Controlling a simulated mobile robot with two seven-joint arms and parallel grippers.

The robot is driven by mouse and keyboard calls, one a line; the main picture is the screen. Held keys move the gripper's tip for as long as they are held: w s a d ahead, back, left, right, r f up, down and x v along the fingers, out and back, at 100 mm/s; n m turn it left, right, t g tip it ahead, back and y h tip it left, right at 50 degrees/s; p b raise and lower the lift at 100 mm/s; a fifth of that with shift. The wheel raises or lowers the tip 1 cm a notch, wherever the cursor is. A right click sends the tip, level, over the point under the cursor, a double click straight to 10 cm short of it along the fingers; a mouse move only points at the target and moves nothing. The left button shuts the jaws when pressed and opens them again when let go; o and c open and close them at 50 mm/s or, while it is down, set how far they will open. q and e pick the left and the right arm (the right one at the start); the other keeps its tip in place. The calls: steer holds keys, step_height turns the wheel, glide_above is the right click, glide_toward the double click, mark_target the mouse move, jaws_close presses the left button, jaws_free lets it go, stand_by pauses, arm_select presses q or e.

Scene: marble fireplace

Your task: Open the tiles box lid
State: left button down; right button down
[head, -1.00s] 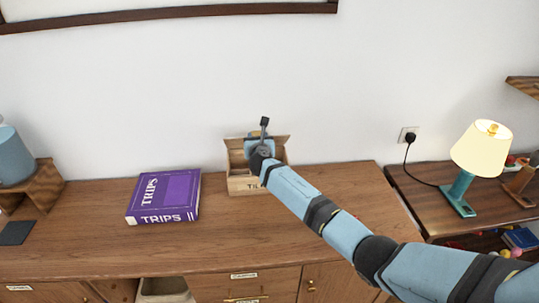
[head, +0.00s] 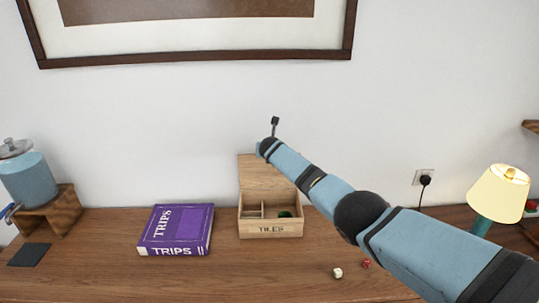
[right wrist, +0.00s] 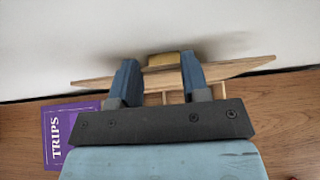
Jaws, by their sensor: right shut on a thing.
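The tiles box (head: 270,229), light wood with "TILES" on its front, sits on the wooden cabinet top. Its lid (head: 266,174) stands raised at the back, so the compartments inside show, with a dark green thing in the right one. My right gripper is at the lid's upper edge, hidden behind my arm in the head view. In the right wrist view my right gripper (right wrist: 160,72) is shut on the lid (right wrist: 236,69), with a gold piece (right wrist: 166,59) between the fingertips. My left gripper is not in view.
A purple "TRIPS" box (head: 176,229) lies left of the tiles box. A blue dispenser (head: 27,178) stands on a wooden stand at far left. Two dice (head: 338,272) lie at front right. A lit lamp (head: 498,193) is at right. A framed picture (head: 190,58) hangs above.

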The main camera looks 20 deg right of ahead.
steer(key=shift+w+d+r, duration=0.25)
steer(key=shift+w+r, duration=0.05)
steer(key=shift+r, duration=0.1)
steer(key=c, duration=1)
jaws_free()
steer(key=o, duration=0.3)
steer(key=shift+w+f, duration=0.1)
steer(key=shift+f, duration=0.1)
steer(key=shift+o, duration=0.5)
steer(key=shift+w+d+f, duration=0.15)
steer(key=shift+w+f, duration=0.25)
steer(key=shift+f, duration=0.2)
arm_select(q)
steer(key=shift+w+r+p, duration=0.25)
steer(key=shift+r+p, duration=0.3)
steer(key=shift+p, duration=0.05)
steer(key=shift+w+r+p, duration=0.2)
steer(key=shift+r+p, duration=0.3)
steer(key=shift+p, duration=0.05)
arm_select(e)
steer(key=v, duration=1.4)
steer(key=shift+r, duration=0.1)
